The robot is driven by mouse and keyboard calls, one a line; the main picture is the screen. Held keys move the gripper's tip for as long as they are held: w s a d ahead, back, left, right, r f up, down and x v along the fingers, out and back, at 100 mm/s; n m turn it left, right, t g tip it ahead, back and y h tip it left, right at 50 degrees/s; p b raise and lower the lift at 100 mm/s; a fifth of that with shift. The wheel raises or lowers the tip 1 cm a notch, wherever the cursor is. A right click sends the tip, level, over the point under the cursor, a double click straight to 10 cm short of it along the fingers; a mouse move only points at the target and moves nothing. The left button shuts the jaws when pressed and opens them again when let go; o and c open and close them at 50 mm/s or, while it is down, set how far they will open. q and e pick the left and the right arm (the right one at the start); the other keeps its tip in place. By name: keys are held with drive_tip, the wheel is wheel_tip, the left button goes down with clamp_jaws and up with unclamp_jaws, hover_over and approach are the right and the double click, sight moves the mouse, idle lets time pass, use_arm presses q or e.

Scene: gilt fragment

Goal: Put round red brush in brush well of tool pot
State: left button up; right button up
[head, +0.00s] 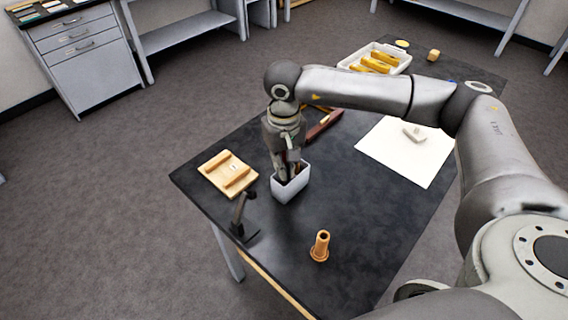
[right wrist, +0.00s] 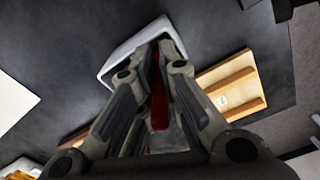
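The tool pot (head: 291,187) is a pale grey open box standing upright on the dark table; its rim also shows in the right wrist view (right wrist: 116,66). My right gripper (head: 284,174) points down with its fingertips at the pot's mouth. In the right wrist view, the red brush (right wrist: 158,105) lies between the fingers of this gripper (right wrist: 155,58), which are closed on it. The brush's lower end is hidden by the fingers and the pot, so I cannot tell which well it is over or in. My left gripper is not in view.
A wooden block with two raised bars (head: 229,175) lies left of the pot. A dark stand (head: 243,220) and an orange flanged tube (head: 320,246) stand nearer. A white sheet (head: 407,152) and a white tray of yellow pieces (head: 345,64) lie farther off.

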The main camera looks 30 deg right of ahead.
drive_tip(key=o, duration=0.4)
drive_tip(key=shift+r, duration=0.1)
drive_tip(key=shift+r+p, duration=0.2)
drive_tip(key=shift+p, duration=0.15)
wheel_tip(320, 180, up, 11)
drive_tip(key=shift+f+b, duration=0.2)
drive_tip(key=shift+b, duration=1)
drive_tip(key=shift+r, duration=0.55)
